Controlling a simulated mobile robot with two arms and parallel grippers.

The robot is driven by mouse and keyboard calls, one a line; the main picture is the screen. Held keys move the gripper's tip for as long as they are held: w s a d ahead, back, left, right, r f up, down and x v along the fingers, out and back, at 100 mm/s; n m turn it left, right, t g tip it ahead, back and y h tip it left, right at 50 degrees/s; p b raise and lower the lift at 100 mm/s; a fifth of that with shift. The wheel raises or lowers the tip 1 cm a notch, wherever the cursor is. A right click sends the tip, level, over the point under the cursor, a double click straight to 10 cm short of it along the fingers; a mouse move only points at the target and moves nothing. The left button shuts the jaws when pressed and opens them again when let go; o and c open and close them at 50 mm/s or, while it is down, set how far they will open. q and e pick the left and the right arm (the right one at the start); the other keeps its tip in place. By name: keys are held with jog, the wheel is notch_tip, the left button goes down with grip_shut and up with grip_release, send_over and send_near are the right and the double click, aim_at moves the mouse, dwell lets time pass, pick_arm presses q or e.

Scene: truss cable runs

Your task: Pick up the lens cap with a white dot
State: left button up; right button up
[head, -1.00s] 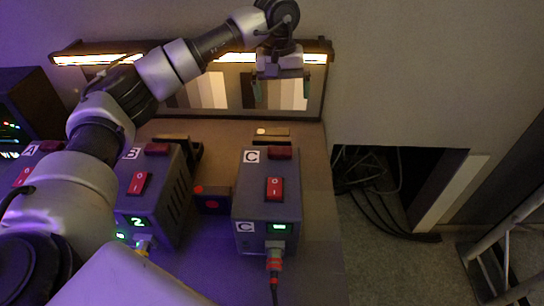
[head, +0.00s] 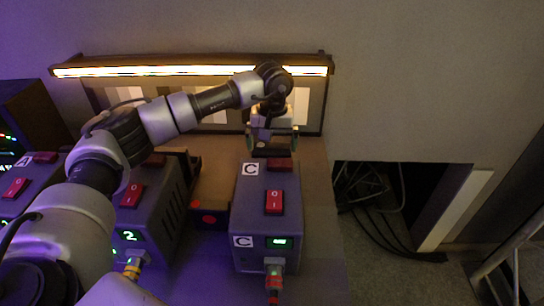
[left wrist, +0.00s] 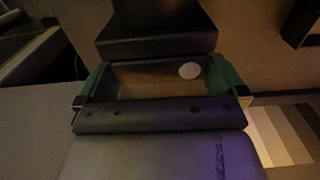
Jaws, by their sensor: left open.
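The lens cap (left wrist: 150,76) shows in the left wrist view as a brownish flat face with a white dot (left wrist: 189,70) toward its right side. My left gripper (left wrist: 158,82) is open, with one green finger pad on each side of the cap. I cannot tell whether the pads touch it. In the head view my left gripper (head: 272,138) is behind box C (head: 268,215), in front of the striped panel, and hides the cap there. My right gripper is not in view.
A dark piece with a red dot (head: 208,218) sits between box B (head: 150,205) and box C. A dark block (left wrist: 155,35) lies just beyond the fingers in the left wrist view. The lit striped panel (head: 317,110) stands behind. Cables (head: 365,190) hang in an opening at right.

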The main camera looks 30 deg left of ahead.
pick_arm(q)
jog(key=shift+f, duration=0.7)
jog(key=c, duration=0.6)
